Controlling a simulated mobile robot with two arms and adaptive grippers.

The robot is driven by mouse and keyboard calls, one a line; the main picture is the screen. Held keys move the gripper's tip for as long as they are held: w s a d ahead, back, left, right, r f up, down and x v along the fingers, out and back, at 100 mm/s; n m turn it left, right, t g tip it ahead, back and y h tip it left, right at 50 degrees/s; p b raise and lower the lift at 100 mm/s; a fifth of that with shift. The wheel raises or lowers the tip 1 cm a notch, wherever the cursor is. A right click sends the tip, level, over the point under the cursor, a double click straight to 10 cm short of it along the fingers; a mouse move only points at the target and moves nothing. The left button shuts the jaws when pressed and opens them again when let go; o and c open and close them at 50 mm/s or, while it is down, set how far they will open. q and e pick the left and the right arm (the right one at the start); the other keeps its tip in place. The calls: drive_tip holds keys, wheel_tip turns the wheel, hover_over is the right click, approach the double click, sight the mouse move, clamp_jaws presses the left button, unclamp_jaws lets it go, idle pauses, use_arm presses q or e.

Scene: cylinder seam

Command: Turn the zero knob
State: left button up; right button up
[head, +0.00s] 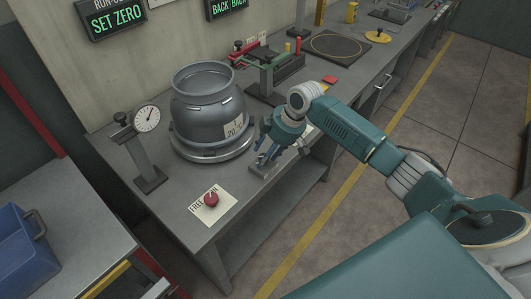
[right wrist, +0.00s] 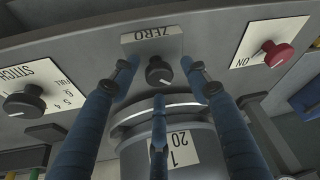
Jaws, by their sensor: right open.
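The zero knob (right wrist: 159,70) is a small dark round knob with a pale pointer mark. It sits on a grey plate (right wrist: 152,45) marked ZERO, at the upper middle of the right wrist view. My right gripper (right wrist: 162,80) is open, with its blue fingers spread around the knob in that picture and a gap on each side. I cannot tell how far the fingertips are from it in depth. In the head view my right gripper (head: 265,158) is low over the bench's front edge and hides the knob. My left gripper is not in view.
A grey drum (head: 205,105) on a round base stands behind the gripper. A dial gauge (head: 147,119) on a post and a red knob (head: 211,199) are to its left. The stitch knob (right wrist: 24,101) is nearby. A display (head: 117,18) reads SET ZERO.

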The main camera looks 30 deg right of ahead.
drive_tip(key=c, duration=1.1)
